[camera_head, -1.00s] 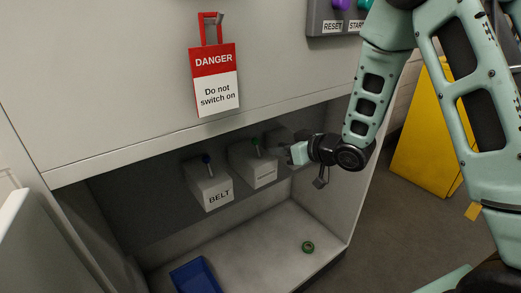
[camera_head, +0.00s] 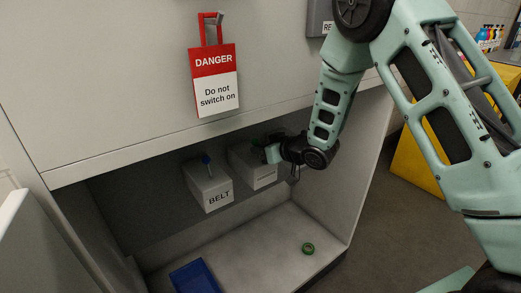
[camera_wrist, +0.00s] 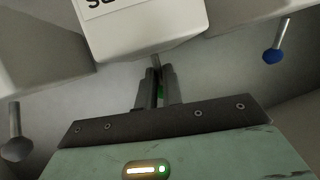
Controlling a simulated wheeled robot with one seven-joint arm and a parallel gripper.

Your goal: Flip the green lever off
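The green lever shows in the head view as a small green knob (camera_head: 254,140) above its labelled grey box (camera_head: 247,165), partly covered by my gripper (camera_head: 261,149). In the wrist view, a short grey stem comes out of the white box (camera_wrist: 145,30) towards the tips of my gripper (camera_wrist: 158,75). The green knob (camera_wrist: 161,92) shows as a sliver between the two dark fingers. The fingers are close together with a narrow gap. I cannot tell whether they clamp the lever or only lie around or against it.
The BELT box (camera_head: 213,190) with its blue-knobbed lever (camera_head: 206,160) stands to the left; that lever also shows in the wrist view (camera_wrist: 273,54). A dark-knobbed lever (camera_wrist: 16,148) is on the other side. A red danger tag (camera_head: 214,75) hangs above. A blue bin (camera_head: 194,278) and green ring (camera_head: 308,248) lie below.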

